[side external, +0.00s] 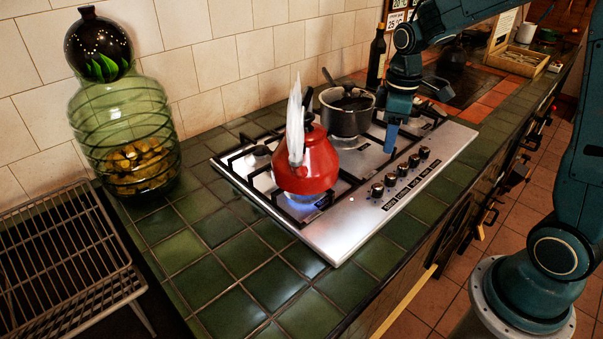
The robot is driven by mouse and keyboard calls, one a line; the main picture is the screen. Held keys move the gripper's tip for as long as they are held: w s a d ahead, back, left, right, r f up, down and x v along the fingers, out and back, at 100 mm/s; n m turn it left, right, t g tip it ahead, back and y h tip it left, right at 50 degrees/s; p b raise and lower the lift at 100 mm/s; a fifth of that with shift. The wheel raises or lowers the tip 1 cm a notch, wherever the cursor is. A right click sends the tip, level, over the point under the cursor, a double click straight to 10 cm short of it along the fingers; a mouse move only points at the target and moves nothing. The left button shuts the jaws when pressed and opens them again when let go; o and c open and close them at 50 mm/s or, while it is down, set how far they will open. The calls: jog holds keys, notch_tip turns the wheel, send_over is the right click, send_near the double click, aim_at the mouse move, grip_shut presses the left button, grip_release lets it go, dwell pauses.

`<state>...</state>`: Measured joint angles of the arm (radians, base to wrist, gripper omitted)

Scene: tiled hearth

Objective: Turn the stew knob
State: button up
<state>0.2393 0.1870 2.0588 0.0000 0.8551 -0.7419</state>
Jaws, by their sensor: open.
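A row of several black knobs (403,170) runs along the front right of the steel gas hob (345,222). Small dark labels lie beside them, too small to read, so I cannot tell which one is the stew knob. A dark grey pot (342,122) with a spoon or ladle in it stands at the back of the hob. A red kettle (308,166) stands at the front left over a blue flame, with white steam rising. My gripper (391,143) points down above the hob, right of the pot and behind the knobs. It is open and appears empty; the gap between its fingers is hard to see.
A green glass jar (128,125) and a wire rack (62,255) stand at the left. A dark bottle (376,58) stands by the wall behind the pot. A wooden tray (518,62) is at the back right. The green tiles in front of the hob are clear.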

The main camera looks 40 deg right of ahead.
aim_at(379, 186)
jog(key=shift+w+d+f, duration=0.3)
jog(key=shift+f, duration=0.25)
jog(key=shift+w+d+f, duration=0.3)
jog(key=shift+f, duration=0.25)
notch_tip(379, 186, down, 14)
jog(key=shift+r, duration=0.1)
jog(key=shift+c, duration=0.4)
jog(key=c, duration=0.9)
